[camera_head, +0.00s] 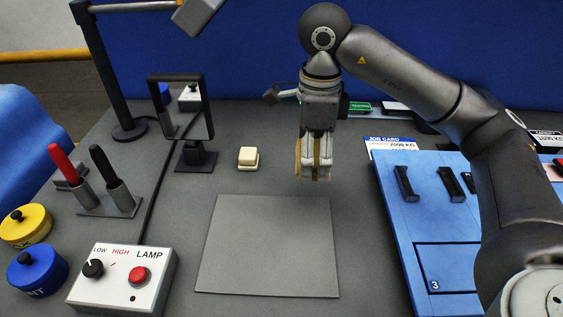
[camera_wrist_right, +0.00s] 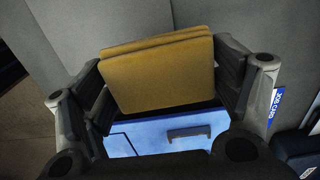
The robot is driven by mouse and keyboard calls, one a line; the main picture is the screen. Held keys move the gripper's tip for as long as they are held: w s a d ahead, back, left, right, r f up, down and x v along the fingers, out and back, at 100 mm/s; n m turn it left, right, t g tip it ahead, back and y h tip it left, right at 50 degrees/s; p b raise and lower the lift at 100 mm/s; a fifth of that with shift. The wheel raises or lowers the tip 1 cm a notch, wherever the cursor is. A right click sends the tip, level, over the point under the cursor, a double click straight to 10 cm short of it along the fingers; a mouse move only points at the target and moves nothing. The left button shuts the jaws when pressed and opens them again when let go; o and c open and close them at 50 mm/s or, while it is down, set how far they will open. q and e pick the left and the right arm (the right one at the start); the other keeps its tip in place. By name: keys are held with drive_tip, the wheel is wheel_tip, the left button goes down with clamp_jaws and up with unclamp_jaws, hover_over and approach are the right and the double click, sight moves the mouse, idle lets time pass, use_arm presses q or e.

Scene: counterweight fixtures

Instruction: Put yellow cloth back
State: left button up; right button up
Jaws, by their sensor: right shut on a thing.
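The yellow cloth (camera_wrist_right: 157,72) is a folded, flat stack in the right wrist view, held between the two fingers of my right gripper (camera_wrist_right: 165,85). In the head view, my right gripper (camera_head: 315,172) points down above the grey counter, just behind the grey mat (camera_head: 268,245). Only thin yellow edges of the cloth (camera_head: 298,158) show there beside the fingers; the rest is hidden. The cloth looks raised off the counter. My left gripper is not in view.
A small cream block (camera_head: 248,155) sits left of the gripper. A blue panel (camera_head: 425,215) with dark handles is right. The grey mat is bare.

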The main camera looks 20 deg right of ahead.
drive_tip(key=shift+w+f, duration=0.15)
drive_tip(key=shift+w, duration=0.15)
drive_tip(key=w+d+f, duration=0.1)
drive_tip(key=w+f, duration=0.1)
drive_tip(key=w, duration=0.2)
drive_tip(key=w+d+f+p, duration=0.1)
drive_tip(key=w+f, duration=0.2)
drive_tip(key=w+d+f+p, duration=0.1)
drive_tip(key=w+d+f, duration=0.1)
drive_tip(key=w+f, duration=0.1)
drive_tip(key=shift+w+f, duration=0.25)
drive_tip(key=shift+w, duration=0.6)
drive_tip(key=shift+w+f, duration=0.2)
drive_tip(key=shift+f, duration=0.1)
drive_tip(key=shift+w+d+f+p, duration=0.1)
drive_tip(key=shift+f+p, duration=0.2)
drive_tip(key=shift+f, duration=0.05)
wheel_tip(320, 180, down, 3)
drive_tip(key=shift+r+p, duration=0.1)
drive_tip(key=shift+p, duration=0.3)
